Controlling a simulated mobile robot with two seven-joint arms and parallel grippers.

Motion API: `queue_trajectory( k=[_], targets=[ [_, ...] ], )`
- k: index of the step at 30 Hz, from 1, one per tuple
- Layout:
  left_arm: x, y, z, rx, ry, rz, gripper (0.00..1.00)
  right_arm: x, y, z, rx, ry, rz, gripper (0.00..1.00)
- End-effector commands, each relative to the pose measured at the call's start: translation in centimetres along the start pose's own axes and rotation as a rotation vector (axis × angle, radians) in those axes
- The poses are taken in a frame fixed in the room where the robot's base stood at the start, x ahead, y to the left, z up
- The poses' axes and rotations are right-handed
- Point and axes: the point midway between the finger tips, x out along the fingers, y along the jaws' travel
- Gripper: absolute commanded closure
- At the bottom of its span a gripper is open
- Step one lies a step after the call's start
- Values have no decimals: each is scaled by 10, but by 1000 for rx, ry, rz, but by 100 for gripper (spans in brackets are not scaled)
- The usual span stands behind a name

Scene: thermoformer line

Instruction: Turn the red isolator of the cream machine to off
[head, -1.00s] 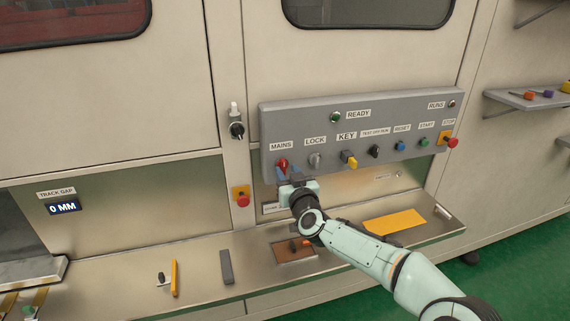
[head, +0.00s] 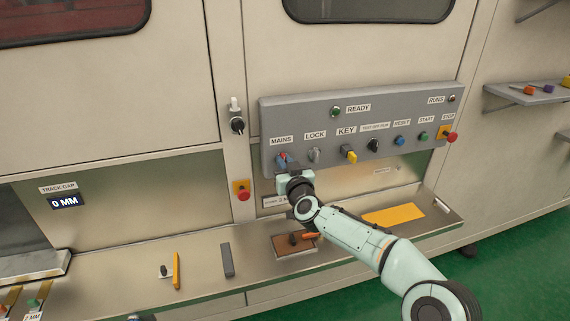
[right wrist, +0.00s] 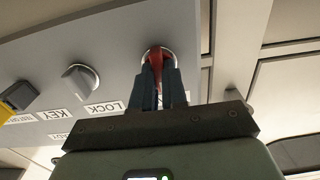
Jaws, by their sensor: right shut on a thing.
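The red isolator (head: 281,156) is the knob under the MAINS label, at the left end of the grey control panel (head: 385,112) on the cream machine. My right gripper (head: 287,162) is at it from below and in front, shut on its handle. In the right wrist view the two dark fingers (right wrist: 163,86) lie on either side of the red handle (right wrist: 157,60), inside a pale ring. The fingers hide much of the handle, so its exact angle is hard to tell. My left gripper is not in view.
The grey LOCK knob (head: 314,155) and yellow KEY switch (head: 349,154) sit just right of the isolator. A red stop button (head: 242,191) is at the lower left. The ledge below holds a brown tray (head: 283,250), a grey bar (head: 227,260) and a yellow sheet (head: 393,215).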

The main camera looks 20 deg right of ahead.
Motion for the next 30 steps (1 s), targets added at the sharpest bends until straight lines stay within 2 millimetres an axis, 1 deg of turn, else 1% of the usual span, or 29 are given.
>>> queue_trajectory(
  k=[5,11,30],
  targets=[
    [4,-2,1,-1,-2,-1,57,0,0,0,53,1,0,100],
    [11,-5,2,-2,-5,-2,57,0,1,1,183,0,-1,100],
    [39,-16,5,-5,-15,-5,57,0,3,2,785,2,-1,100]
  ],
)
